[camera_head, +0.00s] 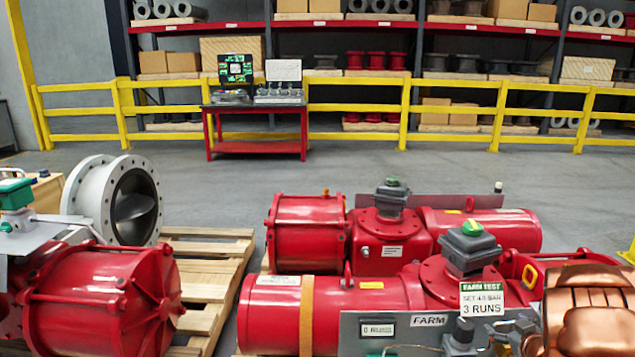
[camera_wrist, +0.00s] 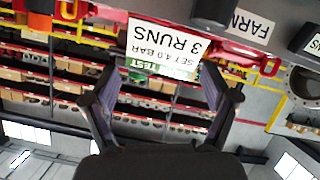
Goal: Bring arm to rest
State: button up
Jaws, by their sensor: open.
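My gripper (camera_wrist: 160,75) shows in the wrist view, which is upside down. Its two dark fingers are spread wide, with nothing seen held between them. A white and green tag (camera_wrist: 160,45) reading "SET 4.0 BAR 3 RUNS" shows beyond the fingertips. In the head view the tag (camera_head: 482,298) is at the front of a red valve actuator (camera_head: 330,305) with a grey and green top box (camera_head: 470,246). I cannot tell the gap between fingers and tag. My gripper is not clearly visible in the head view.
A second red actuator (camera_head: 480,225) lies just behind. Another red actuator (camera_head: 105,300) and a grey flanged valve (camera_head: 115,200) are at left by a wooden pallet (camera_head: 215,270). A red bench (camera_head: 255,147), yellow railing (camera_head: 405,110) and shelves stand behind. The grey floor between is clear.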

jog(key=s+a+r+m+g+h+p, duration=0.1)
jog(key=s+a+r+g+p, duration=0.2)
jog(key=r, duration=0.4)
jog(key=s+a+r+m+g+h+p, duration=0.1)
jog(key=s+a+r+h+p, duration=0.15)
jog(key=r+p, duration=0.35)
jog(key=s+a+r+m+g+p, duration=0.1)
jog(key=s+r+g+p, duration=0.25)
jog(key=r, duration=0.45)
jog(key=s+a+r+g+y+p, duration=0.1)
jog(key=s+a+r+p, duration=0.3)
jog(key=s+a, duration=0.5)
jog(key=s+a+r+g+y+p, duration=0.2)
jog(key=s+a+r+g+p, duration=0.2)
jog(key=s+a+r, duration=0.3)
jog(key=s+a+r+n+g+y+p, duration=0.1)
jog(key=s+a+r+p, duration=0.4)
jog(key=s+a, duration=0.6)
jog(key=s+r+g+y, duration=0.1)
jog(key=s, duration=0.1)
jog(key=shift+s, duration=0.35)
